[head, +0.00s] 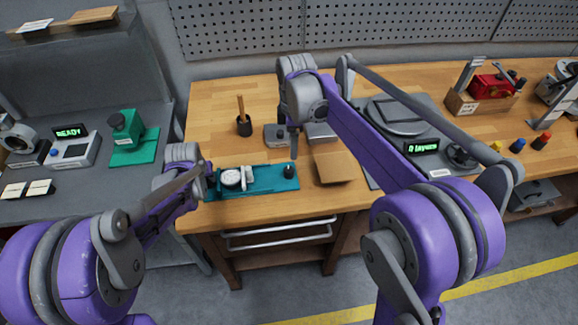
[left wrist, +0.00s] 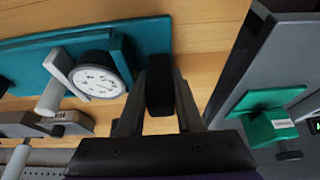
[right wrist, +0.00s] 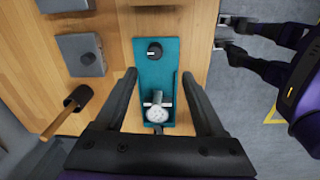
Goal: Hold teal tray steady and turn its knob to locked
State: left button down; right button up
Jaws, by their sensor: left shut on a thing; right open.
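The teal tray (head: 262,184) lies along the front edge of the wooden bench. It carries a white round gauge (head: 233,178) toward its left end and a black knob (head: 289,171) at its right end. My left gripper (head: 208,181) is shut on a black grip (left wrist: 159,84) at the tray's left end. My right gripper (head: 293,150) is open and points down above the tray's right part. In the right wrist view, its fingers (right wrist: 159,78) appear on either side of the tray, with the knob (right wrist: 154,52) beyond the tips. The knob's lock setting is unreadable.
Grey blocks (head: 277,135) and a brown board (head: 334,163) lie behind and right. A grey station with a display (head: 421,148) stands further right. A green fixture (head: 126,131) sits on the left counter.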

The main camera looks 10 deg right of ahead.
aim_at(289, 170)
jog(key=shift+n, duration=0.7)
jog(key=f, duration=0.4)
jog(key=w+f, duration=0.1)
jog(key=f, duration=0.3)
jog(key=a+f, duration=0.1)
jog(key=f, duration=0.4)
jog(key=shift+w+f, duration=0.1)
jog(key=shift+w, duration=0.1)
grip_shut()
